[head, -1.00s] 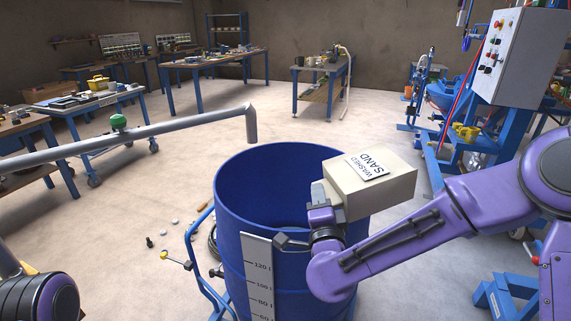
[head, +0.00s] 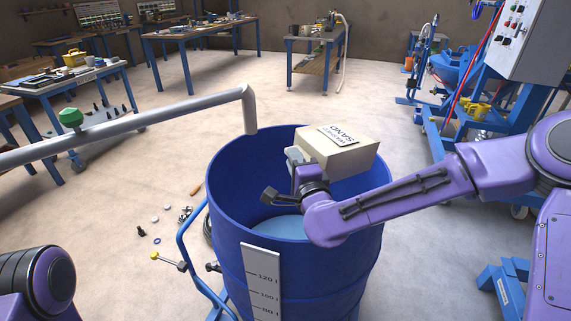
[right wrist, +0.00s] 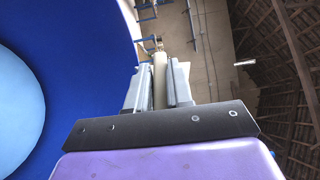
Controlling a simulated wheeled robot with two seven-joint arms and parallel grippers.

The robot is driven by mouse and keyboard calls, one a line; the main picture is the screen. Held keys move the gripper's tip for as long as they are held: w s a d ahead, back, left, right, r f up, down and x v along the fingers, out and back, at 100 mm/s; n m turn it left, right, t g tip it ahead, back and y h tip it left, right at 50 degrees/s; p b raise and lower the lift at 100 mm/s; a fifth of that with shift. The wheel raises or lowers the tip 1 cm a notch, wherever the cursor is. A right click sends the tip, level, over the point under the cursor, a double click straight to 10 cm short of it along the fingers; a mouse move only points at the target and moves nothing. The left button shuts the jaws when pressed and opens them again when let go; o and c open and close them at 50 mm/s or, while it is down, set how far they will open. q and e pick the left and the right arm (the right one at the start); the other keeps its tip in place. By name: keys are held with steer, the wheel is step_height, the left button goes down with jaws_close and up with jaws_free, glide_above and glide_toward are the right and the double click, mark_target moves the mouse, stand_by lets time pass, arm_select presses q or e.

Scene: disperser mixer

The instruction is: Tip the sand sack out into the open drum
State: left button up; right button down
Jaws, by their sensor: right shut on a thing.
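The open blue drum (head: 330,275) stands upright in front of me, with pale blue liquid (head: 275,228) low inside. The beige sand sack (head: 358,160), labelled "WASHED SAND", is over the right back part of the drum's mouth, its label facing up. My right gripper (head: 293,160) is shut on the sack's left end. In the right wrist view, the gripper's fingers (right wrist: 158,88) close on a narrow beige part of the sack (right wrist: 160,66). The drum's blue inside (right wrist: 85,55) and the liquid (right wrist: 14,110) fill the left there. My left gripper is out of view.
A grey pipe (head: 160,120) with a green knob (head: 71,117) reaches in from the left and ends above the drum's rim. A blue trolley frame (head: 190,265) stands against the drum's left side. A control cabinet (head: 525,40) and blue machinery stand at right. Small parts lie on the floor left.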

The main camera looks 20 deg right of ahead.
steer(key=m+p, duration=0.1)
steer(key=m, duration=0.1)
steer(key=m+g+p, duration=0.1)
steer(key=m+p, duration=0.1)
steer(key=w+m+p, duration=0.1)
steer(key=m, duration=0.1)
steer(key=shift+f+m+g+y+p, duration=0.3)
steer(key=shift+f+g, duration=0.05)
steer(key=shift+g, duration=0.05)
steer(key=shift+s+m+g+y, duration=0.1)
steer(key=shift+m+g+y, duration=0.2)
steer(key=shift+m, duration=0.9)
steer(key=shift+s+d+r+m+g+y, duration=0.15)
steer(key=shift+m+g+y, duration=0.15)
steer(key=shift+m, duration=0.6)
steer(key=m, duration=0.1)
steer(key=m+y, duration=0.1)
steer(key=shift+r+m, duration=0.2)
steer(key=shift+m, duration=0.1)
steer(key=shift+a+r+m+g, duration=0.1)
steer(key=shift+a+m+g, duration=0.1)
steer(key=shift+m+g, duration=0.15)
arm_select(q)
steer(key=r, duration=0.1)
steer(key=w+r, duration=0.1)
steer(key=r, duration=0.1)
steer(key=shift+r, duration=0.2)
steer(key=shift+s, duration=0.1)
arm_select(e)
steer(key=shift+r, duration=0.1)
